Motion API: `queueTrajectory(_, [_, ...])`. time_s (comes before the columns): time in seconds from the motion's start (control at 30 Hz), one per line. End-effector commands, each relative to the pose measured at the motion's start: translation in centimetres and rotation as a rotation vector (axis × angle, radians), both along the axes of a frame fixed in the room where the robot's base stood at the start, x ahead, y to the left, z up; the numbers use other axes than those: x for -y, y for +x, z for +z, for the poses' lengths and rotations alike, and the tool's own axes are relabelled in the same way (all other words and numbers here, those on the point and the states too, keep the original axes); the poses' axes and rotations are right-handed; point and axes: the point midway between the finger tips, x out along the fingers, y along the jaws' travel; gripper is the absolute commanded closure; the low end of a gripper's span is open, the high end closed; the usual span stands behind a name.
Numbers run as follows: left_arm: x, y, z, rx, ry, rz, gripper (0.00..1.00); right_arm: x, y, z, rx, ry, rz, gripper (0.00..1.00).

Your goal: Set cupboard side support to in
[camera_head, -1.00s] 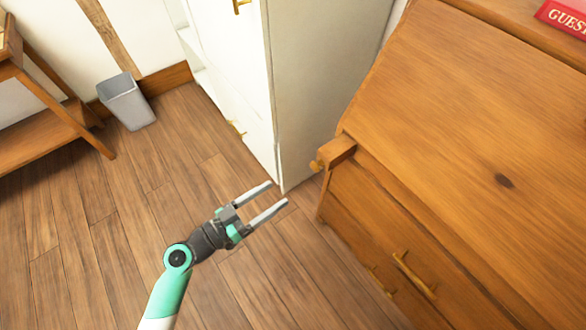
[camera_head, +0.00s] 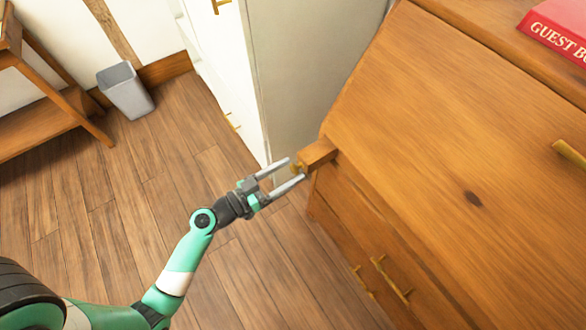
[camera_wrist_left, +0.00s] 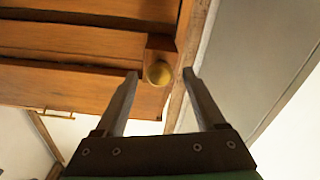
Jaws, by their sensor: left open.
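The wooden cupboard (camera_head: 420,130) has a slanted front and stands at the right of the head view. Its side support (camera_head: 320,152) is a short wooden bar that sticks out at the front left corner, with a brass knob (camera_head: 300,166) on its end. In the left wrist view the knob (camera_wrist_left: 158,73) lies just beyond and between the two fingertips. My left gripper (camera_head: 296,169) is open, with its fingers reaching to the knob. I cannot tell whether they touch it. My right gripper is not in view.
A tall white cabinet (camera_head: 295,75) stands close behind the gripper. A red guest book (camera_head: 558,30) lies on top of the cupboard. A grey bin (camera_head: 127,92) and a wooden stand (camera_head: 45,110) are at the left. The wooden floor between is clear.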

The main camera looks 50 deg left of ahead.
Motion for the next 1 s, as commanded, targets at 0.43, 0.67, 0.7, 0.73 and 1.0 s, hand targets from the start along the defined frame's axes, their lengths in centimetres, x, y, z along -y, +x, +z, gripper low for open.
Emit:
queueTrajectory(0.43, [0.02,0.00,-0.01,0.000,0.000,-0.001,0.93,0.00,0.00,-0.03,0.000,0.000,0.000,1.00])
queueTrajectory(0.67, [0.02,-0.01,-0.01,0.000,0.000,-0.001,1.00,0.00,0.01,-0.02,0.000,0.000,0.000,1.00])
queueTrajectory(0.7, [0.02,-0.01,-0.01,0.000,0.000,-0.001,1.00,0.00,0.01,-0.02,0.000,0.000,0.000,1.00])
queueTrajectory(0.73, [0.02,-0.01,-0.01,0.000,0.000,-0.001,1.00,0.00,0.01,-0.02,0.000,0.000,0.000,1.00])
queueTrajectory(1.0, [0.02,-0.01,-0.01,0.000,0.000,-0.001,1.00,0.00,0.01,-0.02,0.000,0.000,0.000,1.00])
